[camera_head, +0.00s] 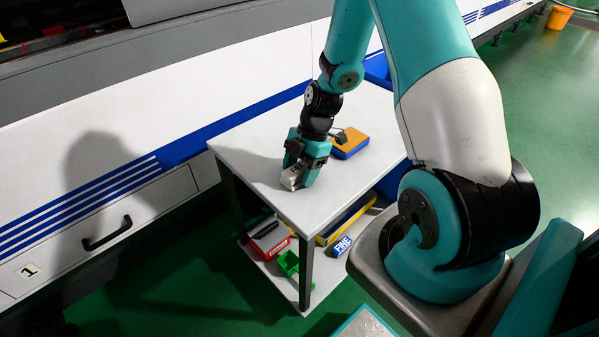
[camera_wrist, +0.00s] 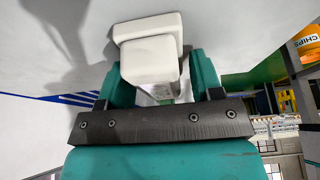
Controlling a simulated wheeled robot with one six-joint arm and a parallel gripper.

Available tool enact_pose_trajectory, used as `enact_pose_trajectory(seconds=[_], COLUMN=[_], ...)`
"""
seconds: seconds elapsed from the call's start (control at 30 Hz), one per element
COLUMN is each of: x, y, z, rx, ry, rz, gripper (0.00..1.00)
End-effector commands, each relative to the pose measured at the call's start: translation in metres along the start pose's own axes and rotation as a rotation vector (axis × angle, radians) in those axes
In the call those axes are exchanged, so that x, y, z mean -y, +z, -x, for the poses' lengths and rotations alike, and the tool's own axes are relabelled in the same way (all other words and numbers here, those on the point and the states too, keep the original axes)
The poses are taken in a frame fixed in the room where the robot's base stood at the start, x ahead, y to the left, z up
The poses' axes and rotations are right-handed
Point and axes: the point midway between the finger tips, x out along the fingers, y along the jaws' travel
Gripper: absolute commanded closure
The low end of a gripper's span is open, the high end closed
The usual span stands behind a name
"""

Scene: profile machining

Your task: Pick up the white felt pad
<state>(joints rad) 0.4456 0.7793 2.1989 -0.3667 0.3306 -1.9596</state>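The white felt pad (camera_wrist: 150,60) shows in the wrist view as a pale, round-edged block between the two teal fingers of my gripper (camera_wrist: 165,82). Another pale block-like part (camera_wrist: 147,27) shows just above it; I cannot tell whether it belongs to the same piece. In the head view, my gripper (camera_head: 304,172) points down at the front left of the small table, with a whitish-grey block (camera_head: 291,178) at its fingertips. The fingers flank the block closely, but whether they press on it is hidden.
An orange and blue box (camera_head: 350,143) lies on the table (camera_head: 345,190) behind my gripper. The lower shelf holds a red box (camera_head: 270,243), a green piece (camera_head: 288,263) and other items. The white machine panel (camera_head: 130,120) stands left. The tabletop's front is clear.

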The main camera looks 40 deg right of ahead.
Motion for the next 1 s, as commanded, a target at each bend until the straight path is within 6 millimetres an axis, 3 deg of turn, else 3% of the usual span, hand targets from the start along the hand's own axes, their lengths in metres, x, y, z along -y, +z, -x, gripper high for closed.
enact_pose_trajectory(seconds=[0.03,0.13,0.57,0.77,1.0], x=[0.0,0.0,-0.001,-0.001,-0.001], y=[0.0,0.0,-0.003,-0.017,-0.045], z=[0.0,0.0,0.008,0.041,0.111], rx=[0.0,0.0,0.001,0.002,0.003], ry=[0.0,0.0,0.003,0.006,0.007], rz=[0.0,0.0,0.001,0.002,0.004], gripper=[0.52,0.75,0.76,0.76,0.76])
